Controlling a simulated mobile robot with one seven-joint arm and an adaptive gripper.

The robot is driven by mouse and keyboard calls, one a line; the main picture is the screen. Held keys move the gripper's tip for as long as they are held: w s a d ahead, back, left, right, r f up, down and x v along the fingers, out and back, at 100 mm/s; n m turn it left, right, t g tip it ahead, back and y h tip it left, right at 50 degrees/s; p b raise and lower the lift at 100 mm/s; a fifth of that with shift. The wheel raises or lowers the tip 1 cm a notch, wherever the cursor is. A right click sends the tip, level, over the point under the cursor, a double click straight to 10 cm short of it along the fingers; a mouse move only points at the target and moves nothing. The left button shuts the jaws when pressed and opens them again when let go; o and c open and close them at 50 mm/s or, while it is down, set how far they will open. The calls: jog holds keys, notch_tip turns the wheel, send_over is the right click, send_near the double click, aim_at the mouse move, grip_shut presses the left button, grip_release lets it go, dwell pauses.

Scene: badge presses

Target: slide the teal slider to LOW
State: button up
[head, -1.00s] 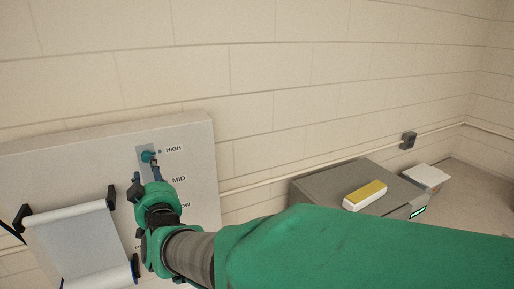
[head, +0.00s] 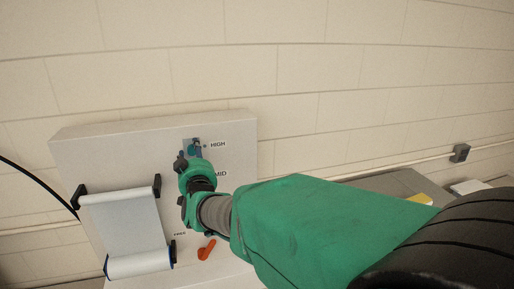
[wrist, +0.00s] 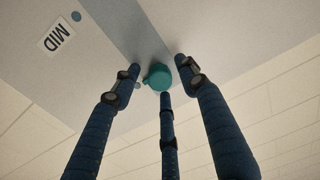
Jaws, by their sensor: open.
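The teal slider (head: 195,146) is a round knob at the HIGH end of a grey-blue track on the light panel (head: 100,150). It also shows in the wrist view (wrist: 157,77). My gripper (head: 189,159) is at the HIGH end of the track. In the wrist view my gripper's dark blue fingers (wrist: 160,72) are spread around the knob, one on each side and one below it. I cannot tell whether any finger touches it. The MID label (wrist: 60,36) is to the left in the wrist view. The LOW label is hidden behind my arm in the head view.
A white roll sheet (head: 130,225) on black brackets is on the panel left of my arm. An orange lever (head: 206,250) is below my arm. A grey machine (head: 385,183) stands at the right, partly hidden by my arm. A cream block wall is behind.

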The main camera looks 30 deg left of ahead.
jog(key=shift+c, duration=0.5)
grip_shut()
jog(key=shift+f, duration=0.1)
notch_tip(320, 180, down, 24)
jog(key=b, duration=1.6)
jog(key=shift+f, duration=0.35)
jog(key=shift+o, duration=0.5)
grip_release()
